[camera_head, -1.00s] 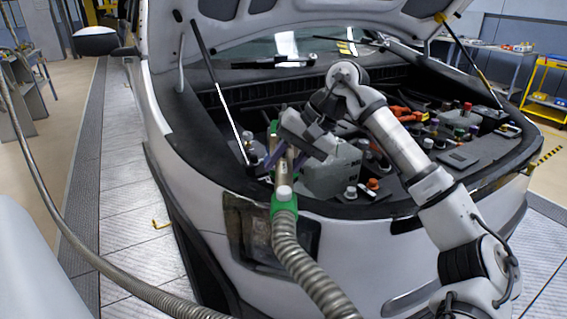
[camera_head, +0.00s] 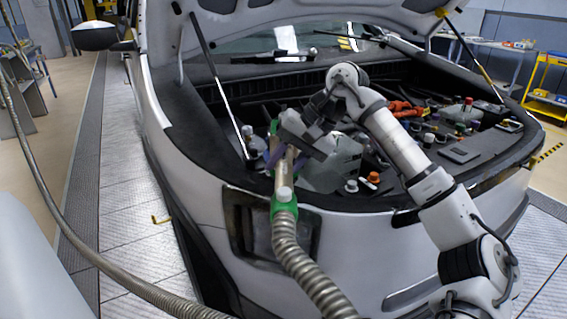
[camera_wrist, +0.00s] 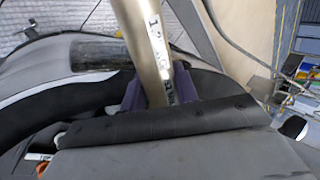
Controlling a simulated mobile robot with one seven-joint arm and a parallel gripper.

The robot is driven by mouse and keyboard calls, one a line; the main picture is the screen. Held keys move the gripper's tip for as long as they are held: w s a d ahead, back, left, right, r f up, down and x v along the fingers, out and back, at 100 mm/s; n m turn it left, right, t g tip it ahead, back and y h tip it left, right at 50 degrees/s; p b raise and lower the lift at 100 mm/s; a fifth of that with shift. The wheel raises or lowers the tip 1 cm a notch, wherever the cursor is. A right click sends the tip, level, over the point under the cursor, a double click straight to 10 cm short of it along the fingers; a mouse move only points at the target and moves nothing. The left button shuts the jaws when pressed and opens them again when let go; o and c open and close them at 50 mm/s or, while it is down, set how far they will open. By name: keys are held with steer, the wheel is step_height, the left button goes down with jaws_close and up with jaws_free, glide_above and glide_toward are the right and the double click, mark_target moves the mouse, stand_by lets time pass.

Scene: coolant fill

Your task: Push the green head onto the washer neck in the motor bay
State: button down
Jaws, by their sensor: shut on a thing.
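My gripper (camera_head: 285,155) has purple fingers and is shut on the tan metal tube of the filling head, above the left front of the open motor bay (camera_head: 440,170). The head's green collar (camera_head: 285,207) joins a ribbed metal hose below it, in front of the car's edge. A green end (camera_head: 273,130) shows at the tube's top, partly behind my gripper. In the wrist view the tube (camera_wrist: 150,50), with printed marks, stands between the purple fingers (camera_wrist: 158,92). I cannot make out for sure which of the bay's necks is the washer neck.
A grey block (camera_head: 335,170) stands just right of my gripper. An orange cap (camera_head: 373,177) and several other caps and fittings lie further right. A hood strut (camera_head: 225,100) rises at the left. The ribbed hose (camera_head: 300,265) hangs down in front of the car.

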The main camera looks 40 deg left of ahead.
steer(key=shift+f+b, duration=0.4)
steer(key=shift+f, duration=0.25)
steer(key=c, duration=1)
jaws_free()
steer(key=shift+f, duration=0.1)
steer(key=v, duration=1.4)
